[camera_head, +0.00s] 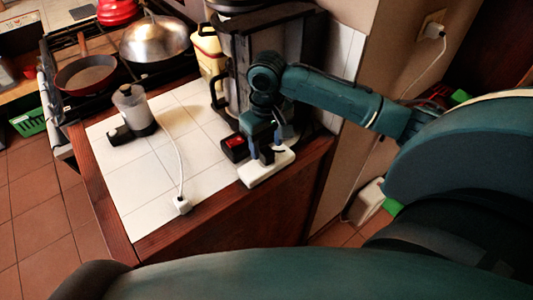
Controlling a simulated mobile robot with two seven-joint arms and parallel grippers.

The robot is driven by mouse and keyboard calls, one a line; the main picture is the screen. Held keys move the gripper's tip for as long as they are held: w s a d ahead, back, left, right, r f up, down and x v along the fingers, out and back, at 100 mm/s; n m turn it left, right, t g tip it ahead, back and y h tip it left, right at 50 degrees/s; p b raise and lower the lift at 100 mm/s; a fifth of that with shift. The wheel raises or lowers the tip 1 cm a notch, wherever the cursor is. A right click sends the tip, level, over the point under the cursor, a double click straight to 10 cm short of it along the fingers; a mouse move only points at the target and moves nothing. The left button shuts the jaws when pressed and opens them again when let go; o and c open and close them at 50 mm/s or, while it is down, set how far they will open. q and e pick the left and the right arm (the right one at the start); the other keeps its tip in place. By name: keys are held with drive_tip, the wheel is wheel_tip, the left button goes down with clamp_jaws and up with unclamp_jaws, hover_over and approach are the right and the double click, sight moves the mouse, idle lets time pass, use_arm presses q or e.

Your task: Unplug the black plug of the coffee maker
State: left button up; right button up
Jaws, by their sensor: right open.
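My right gripper (265,150) points down over the white power strip (258,176) at the right edge of the tiled counter. It is open. A small black plug (267,157) shows between or just in front of its fingers; I cannot tell whether they touch it. The plug appears seated in the strip, but the gripper hides part of it. A dark boxy machine, seemingly the coffee maker (236,50), stands behind the gripper and is partly hidden by my arm. My left gripper is not in view.
A black box with a red switch (235,147) sits close left of the strip. A pan (86,74) and a metal lid (155,40) are on the stove. The tiled counter (140,190) is clear at front left.

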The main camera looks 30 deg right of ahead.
sight(267, 150)
drive_tip(key=shift+f, duration=1.7)
drive_tip(key=shift+c, duration=0.3)
clamp_jaws()
drive_tip(key=shift+r, duration=0.15)
drive_tip(key=shift+r, duration=2.9)
